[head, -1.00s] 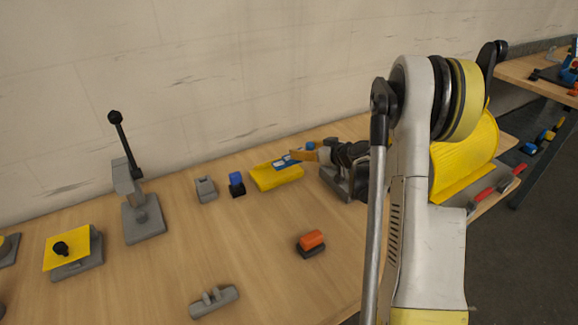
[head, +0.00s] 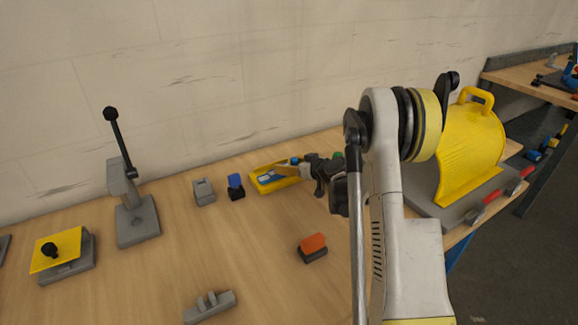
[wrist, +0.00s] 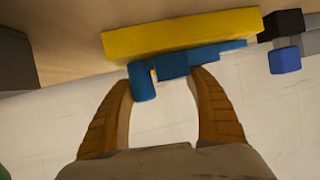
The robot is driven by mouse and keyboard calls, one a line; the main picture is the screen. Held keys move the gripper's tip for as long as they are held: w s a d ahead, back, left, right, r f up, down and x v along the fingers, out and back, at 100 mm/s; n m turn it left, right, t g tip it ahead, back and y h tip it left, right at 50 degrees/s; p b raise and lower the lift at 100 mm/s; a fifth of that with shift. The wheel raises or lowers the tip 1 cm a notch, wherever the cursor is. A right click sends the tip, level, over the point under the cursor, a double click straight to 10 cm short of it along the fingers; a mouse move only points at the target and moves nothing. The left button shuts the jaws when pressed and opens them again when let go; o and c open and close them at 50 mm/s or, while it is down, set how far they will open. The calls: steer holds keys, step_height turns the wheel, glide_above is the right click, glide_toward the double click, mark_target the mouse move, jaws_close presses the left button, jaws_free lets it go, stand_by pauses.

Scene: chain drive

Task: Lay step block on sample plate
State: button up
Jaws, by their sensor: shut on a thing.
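The step block (wrist: 187,67) is a blue stepped piece with a rounded end, seen between my fingertips in the wrist view. My gripper (head: 292,167) is shut on it; its two tan fingers (wrist: 167,82) also show in the wrist view. In the head view the block's flat blue part (head: 271,176) appears over the yellow shallow tray (head: 284,184), which seems to be the sample plate. The plate shows as a yellow strip in the wrist view (wrist: 180,35), right beside the block. I cannot tell whether block and plate touch.
A blue-and-black block (head: 236,186) and a grey block (head: 204,191) stand left of the plate. An orange-topped block (head: 313,247) lies in front. A lever press (head: 136,215) stands further left, and a yellow guard (head: 470,150) at right. The middle table is mostly clear.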

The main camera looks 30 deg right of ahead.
steer(key=o, duration=1.4)
steer(key=shift+f, duration=0.1)
steer(key=shift+o, duration=0.2)
steer(key=r+p+v, duration=0.1)
steer(key=p+v, duration=0.4)
steer(key=v, duration=0.7)
steer(key=s+a+r+g, duration=0.2)
steer(key=s+a+r, duration=0.35)
steer(key=a, duration=0.35)
steer(key=s+a+r+g, duration=0.2)
steer(key=s+a+r, duration=0.3)
steer(key=a, duration=0.4)
steer(key=s+a+r+m+g+h, duration=0.1)
steer(key=s+a, duration=0.2)
steer(key=s, duration=0.5)
steer(key=s+a+r+g+h, duration=0.1)
steer(key=s+a, duration=0.2)
steer(key=s, duration=0.6)
steer(key=shift+s+r+m+h, duration=0.2)
steer(key=shift+s+m+h, duration=0.15)
steer(key=shift+m+h, duration=0.05)
